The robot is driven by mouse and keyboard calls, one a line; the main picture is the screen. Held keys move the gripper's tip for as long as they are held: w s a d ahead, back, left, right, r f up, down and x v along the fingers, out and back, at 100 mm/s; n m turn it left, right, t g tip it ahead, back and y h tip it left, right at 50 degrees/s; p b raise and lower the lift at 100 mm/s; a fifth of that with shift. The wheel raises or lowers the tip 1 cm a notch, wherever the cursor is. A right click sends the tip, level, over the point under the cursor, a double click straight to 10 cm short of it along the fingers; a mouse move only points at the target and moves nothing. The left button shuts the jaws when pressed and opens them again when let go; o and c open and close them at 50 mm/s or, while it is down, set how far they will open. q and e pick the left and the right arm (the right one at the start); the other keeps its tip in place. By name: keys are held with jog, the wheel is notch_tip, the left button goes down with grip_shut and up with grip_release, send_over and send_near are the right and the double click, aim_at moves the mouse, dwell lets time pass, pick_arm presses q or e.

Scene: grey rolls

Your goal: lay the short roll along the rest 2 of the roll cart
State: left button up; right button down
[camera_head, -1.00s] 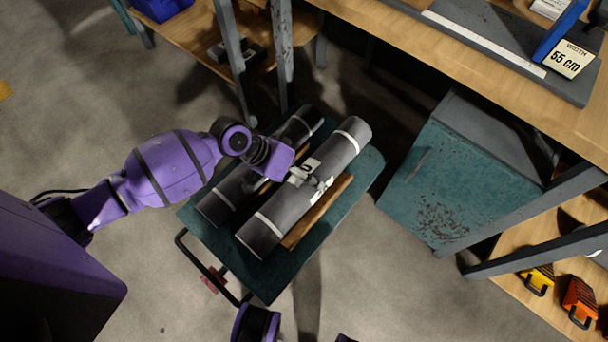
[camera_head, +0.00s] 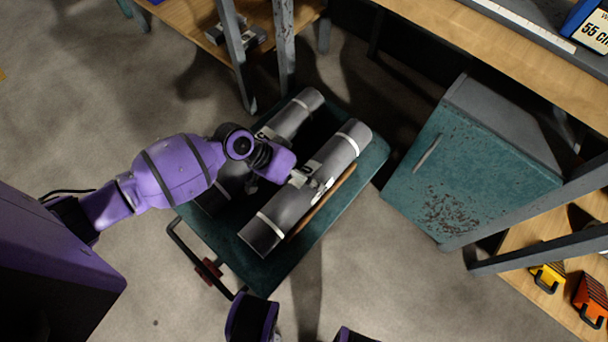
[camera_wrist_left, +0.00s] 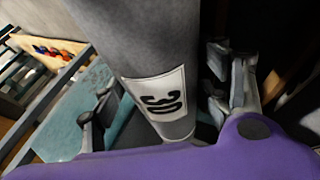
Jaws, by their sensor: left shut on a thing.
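My left gripper (camera_head: 308,180) is shut around the middle of a grey roll (camera_head: 337,151) with white bands. In the left wrist view this roll (camera_wrist_left: 140,35) runs between the two fingers and carries a white label reading 30. The roll lies lengthwise over the teal roll cart (camera_head: 352,192). A wooden rest (camera_head: 322,203) shows as a thin strip along its right side. I cannot tell whether the roll touches it. A second grey roll (camera_head: 298,111) lies parallel on the cart's left side, partly hidden by my left arm. My right gripper is not seen.
The cart's black handle (camera_head: 195,262) is at its lower left. A teal cabinet (camera_head: 470,170) stands to the right with a floor gap between. Table legs (camera_head: 284,50) stand behind the cart. A wooden bench (camera_head: 510,45) is at upper right.

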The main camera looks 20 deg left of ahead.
pick_arm(q)
jog(key=shift+s+a+f, duration=0.1)
jog(key=shift+a+f, duration=0.15)
jog(key=shift+f, duration=0.2)
jog(key=shift+c, duration=0.2)
jog(key=o, duration=1.7)
jog(key=shift+f, duration=0.1)
jog(key=shift+o, duration=0.2)
jog(key=shift+a+r, duration=0.1)
jog(key=shift+r, duration=0.1)
jog(key=v, duration=1.1)
jog(key=shift+r, duration=0.35)
jog(key=shift+a, duration=0.15)
